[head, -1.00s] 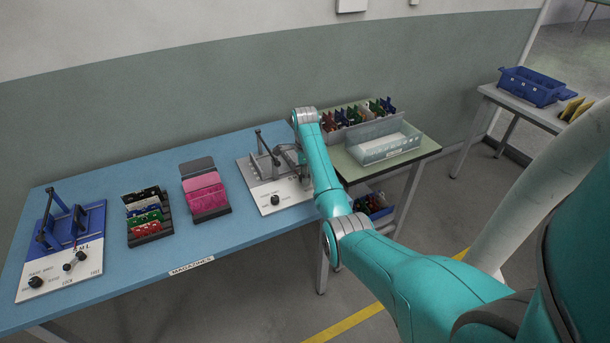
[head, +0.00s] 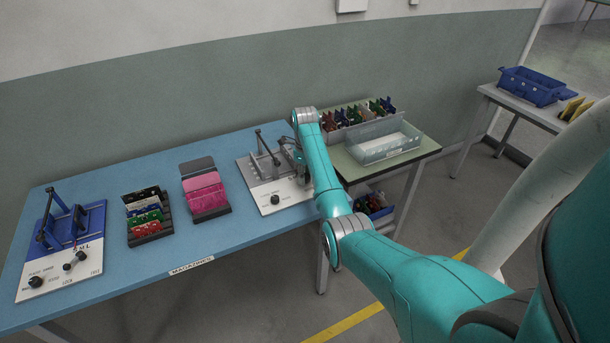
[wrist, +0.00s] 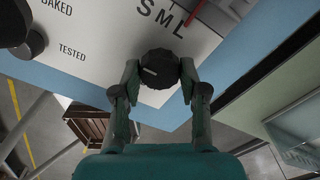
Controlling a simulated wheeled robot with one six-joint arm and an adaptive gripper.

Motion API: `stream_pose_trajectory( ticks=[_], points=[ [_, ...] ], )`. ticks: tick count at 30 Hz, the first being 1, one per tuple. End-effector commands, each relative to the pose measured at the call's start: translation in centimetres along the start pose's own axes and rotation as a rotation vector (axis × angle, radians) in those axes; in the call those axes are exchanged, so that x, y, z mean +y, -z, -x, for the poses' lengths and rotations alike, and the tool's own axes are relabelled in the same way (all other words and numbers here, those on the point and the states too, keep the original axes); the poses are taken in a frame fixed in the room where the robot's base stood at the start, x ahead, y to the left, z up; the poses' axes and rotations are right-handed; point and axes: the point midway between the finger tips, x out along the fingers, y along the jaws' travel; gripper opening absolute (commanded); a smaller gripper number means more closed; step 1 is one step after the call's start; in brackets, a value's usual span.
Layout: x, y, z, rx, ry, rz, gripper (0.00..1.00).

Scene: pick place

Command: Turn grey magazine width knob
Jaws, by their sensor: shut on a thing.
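The grey magazine (head: 243,173) stands at the right end of the blue table, with a white front panel and grey upright plates. Its width knob (wrist: 159,82) is round and black with a white pointer mark, below the letters S, M and L in the wrist view. The pointer mark is on the knob's left side in that view. My gripper (wrist: 160,66) has one finger on each side of this knob and is shut on it. In the head view my arm hides the width knob.
A second black knob (head: 275,200) sits on the same panel, and shows at the left in the wrist view (wrist: 32,43). A blue magazine (head: 93,215), a card rack (head: 152,230) and a pink-card rack (head: 212,213) stand left. A clear bin (head: 385,150) stands right.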

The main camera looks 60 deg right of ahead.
Motion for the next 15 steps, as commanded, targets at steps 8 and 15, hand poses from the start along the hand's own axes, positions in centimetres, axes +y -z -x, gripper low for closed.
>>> stream_pose_trajectory(
  ticks=[8,15],
  points=[
    [0.03,-0.06,-0.02,-0.001,0.000,-0.011,0.08],
    [0.03,-0.06,-0.01,-0.001,0.000,-0.010,0.55]
  ],
)
